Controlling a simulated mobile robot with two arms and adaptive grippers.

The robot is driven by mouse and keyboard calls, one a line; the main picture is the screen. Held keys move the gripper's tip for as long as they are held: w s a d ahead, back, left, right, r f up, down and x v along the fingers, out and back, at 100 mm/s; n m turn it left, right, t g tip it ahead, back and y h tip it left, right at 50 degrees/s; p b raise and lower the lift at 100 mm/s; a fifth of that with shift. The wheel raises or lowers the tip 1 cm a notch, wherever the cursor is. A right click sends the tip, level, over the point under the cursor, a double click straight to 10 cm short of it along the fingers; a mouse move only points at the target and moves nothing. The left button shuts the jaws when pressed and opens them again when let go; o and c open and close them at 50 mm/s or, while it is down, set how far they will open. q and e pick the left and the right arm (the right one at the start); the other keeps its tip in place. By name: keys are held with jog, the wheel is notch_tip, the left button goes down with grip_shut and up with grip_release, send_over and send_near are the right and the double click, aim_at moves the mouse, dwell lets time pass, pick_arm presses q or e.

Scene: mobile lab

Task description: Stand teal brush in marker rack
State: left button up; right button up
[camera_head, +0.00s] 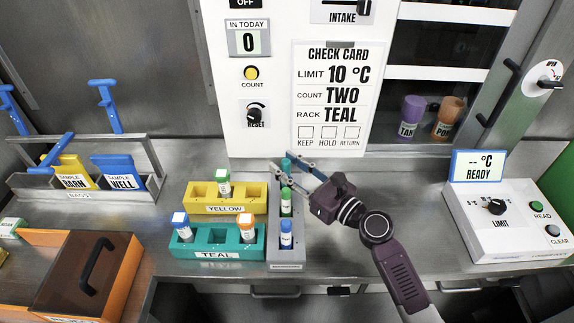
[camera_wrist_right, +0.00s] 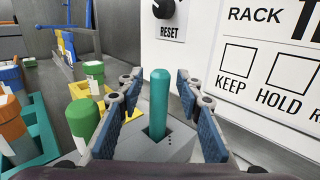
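The teal brush (camera_wrist_right: 159,105) stands upright in the far square socket of the grey marker rack (camera_wrist_right: 185,150) in the right wrist view. Its top (camera_head: 287,163) shows in the head view, partly behind my right gripper. The rack (camera_head: 285,266) also holds a green marker (camera_head: 286,201) and a blue marker (camera_head: 286,234). My right gripper (camera_head: 281,163) is at the rack's far end. Its blue-padded fingers are open on either side of the brush, with a gap visible on both sides. My left gripper is not in view.
The yellow rack (camera_head: 255,197) and teal rack (camera_head: 216,254), holding capped tubes, stand just left of the marker rack. The white wall panel (camera_head: 275,130) rises close behind. A white control box (camera_head: 515,240) stands far right. An orange box (camera_head: 125,270) is at front left.

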jog(key=shift+r, duration=0.1)
jog(key=shift+s+d, duration=0.1)
jog(key=shift+d, duration=0.05)
jog(key=b+v, duration=0.1)
jog(key=v, duration=1)
jog(key=shift+s+d, duration=0.25)
